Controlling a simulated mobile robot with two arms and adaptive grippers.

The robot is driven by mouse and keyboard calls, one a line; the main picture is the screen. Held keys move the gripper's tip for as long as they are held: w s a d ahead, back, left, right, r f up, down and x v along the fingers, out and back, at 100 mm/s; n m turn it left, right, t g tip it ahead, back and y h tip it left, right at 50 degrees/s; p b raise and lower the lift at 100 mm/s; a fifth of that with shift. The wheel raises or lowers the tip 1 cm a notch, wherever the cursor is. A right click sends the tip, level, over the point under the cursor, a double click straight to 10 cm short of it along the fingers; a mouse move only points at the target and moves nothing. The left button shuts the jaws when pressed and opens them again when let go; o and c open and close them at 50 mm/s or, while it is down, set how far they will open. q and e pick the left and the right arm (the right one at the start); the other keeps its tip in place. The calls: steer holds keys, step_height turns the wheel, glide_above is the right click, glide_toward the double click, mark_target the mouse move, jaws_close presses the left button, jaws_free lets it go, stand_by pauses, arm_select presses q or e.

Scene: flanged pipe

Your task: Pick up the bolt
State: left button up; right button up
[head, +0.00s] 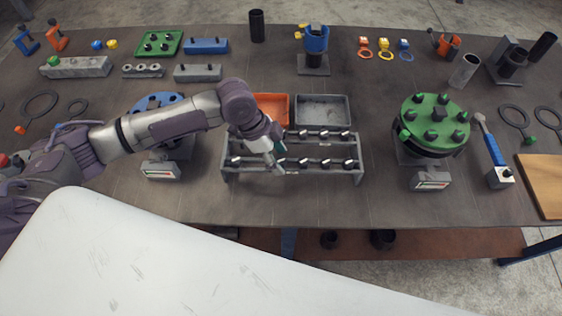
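A grey metal rack (314,147) on the table holds two rows of dark bolts with light, shiny parts. A bolt (303,162) in its front row shows right of my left gripper, and another bolt (237,162) shows at the row's left end. My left gripper (277,166) points down at the front row, left of centre. Its fingers overlap the bolts there, and it covers part of both rows. I cannot tell whether the fingers are open or touch a bolt. My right gripper is not in view.
Behind the rack stand an orange bin (272,106) and a grey bin (322,111). A green flange with bolts (435,121) is at right. A blue flange (158,102) is partly behind my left arm. A torque wrench (492,150) lies far right. The table front is mostly clear.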

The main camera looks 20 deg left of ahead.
arm_select(q)
jaws_close()
steer(key=shift+r, duration=0.15)
